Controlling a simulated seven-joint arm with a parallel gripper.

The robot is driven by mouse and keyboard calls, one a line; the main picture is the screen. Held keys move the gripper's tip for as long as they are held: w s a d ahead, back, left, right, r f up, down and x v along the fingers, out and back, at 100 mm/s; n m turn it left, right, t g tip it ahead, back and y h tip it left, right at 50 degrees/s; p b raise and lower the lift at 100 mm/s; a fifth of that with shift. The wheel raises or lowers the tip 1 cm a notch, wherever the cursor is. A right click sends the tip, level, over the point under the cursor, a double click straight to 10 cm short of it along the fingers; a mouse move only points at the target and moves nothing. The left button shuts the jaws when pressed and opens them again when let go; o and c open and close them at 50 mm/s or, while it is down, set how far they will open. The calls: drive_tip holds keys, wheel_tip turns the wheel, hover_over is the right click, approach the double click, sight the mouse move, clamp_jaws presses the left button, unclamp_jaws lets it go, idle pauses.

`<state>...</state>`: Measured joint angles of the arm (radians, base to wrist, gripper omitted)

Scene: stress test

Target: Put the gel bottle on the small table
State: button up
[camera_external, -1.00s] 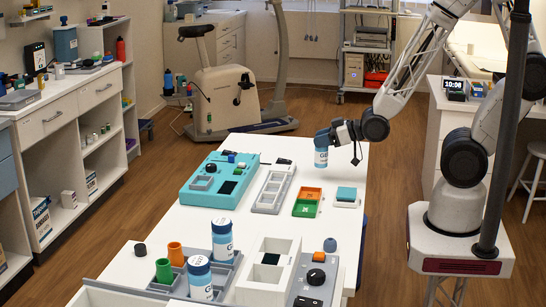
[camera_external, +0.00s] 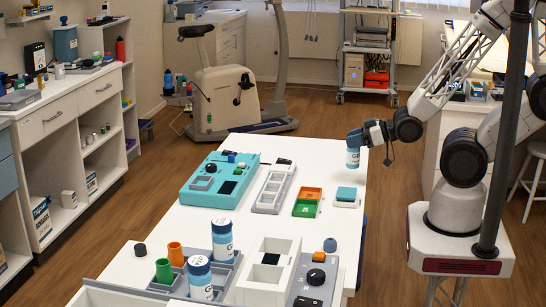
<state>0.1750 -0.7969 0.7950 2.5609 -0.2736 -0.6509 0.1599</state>
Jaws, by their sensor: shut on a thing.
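My gripper (camera_external: 366,134) is shut on a gel bottle (camera_external: 353,157), a white bottle with a blue cap and blue lettering. It holds the bottle upright, from the right, near the far right corner of the long white table (camera_external: 322,153). I cannot tell if the bottle is clear of the tabletop. Two similar blue-capped bottles stand in the grey tray at the near end, one behind (camera_external: 222,240) and one in front (camera_external: 199,279). I cannot tell which surface is the small table. A white desk stands at the right, partly hidden by my arm.
On the long table are a teal device (camera_external: 207,195), a grey-white tray (camera_external: 270,195), orange and green bins (camera_external: 307,202) and a teal-topped block (camera_external: 346,196). A white stool (camera_external: 536,150) is at far right. An exercise bike (camera_external: 222,100) stands behind.

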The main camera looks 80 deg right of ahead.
drive_tip(key=shift+v, duration=0.9)
drive_tip(key=shift+s+a+f, duration=0.1)
drive_tip(key=shift+s+f, duration=0.1)
drive_tip(key=shift+s, duration=0.15)
drive_tip(key=shift+w, duration=0.1)
idle(0.6)
drive_tip(key=w+d+r, duration=0.1)
drive_tip(key=w+r, duration=0.2)
drive_tip(key=w, duration=1)
drive_tip(key=w+r, duration=0.2)
drive_tip(key=w, duration=1.1)
drive_tip(key=w+d+r, duration=0.1)
drive_tip(key=w+r, duration=0.2)
drive_tip(key=w, duration=1)
drive_tip(key=a+f+x, duration=0.1)
drive_tip(key=a+x, duration=0.1)
drive_tip(key=x, duration=1.6)
drive_tip(key=a+x, duration=0.3)
drive_tip(key=x, duration=1.5)
drive_tip(key=shift+s+f, duration=0.15)
drive_tip(key=shift+f, duration=0.3)
drive_tip(key=shift+s, duration=0.1)
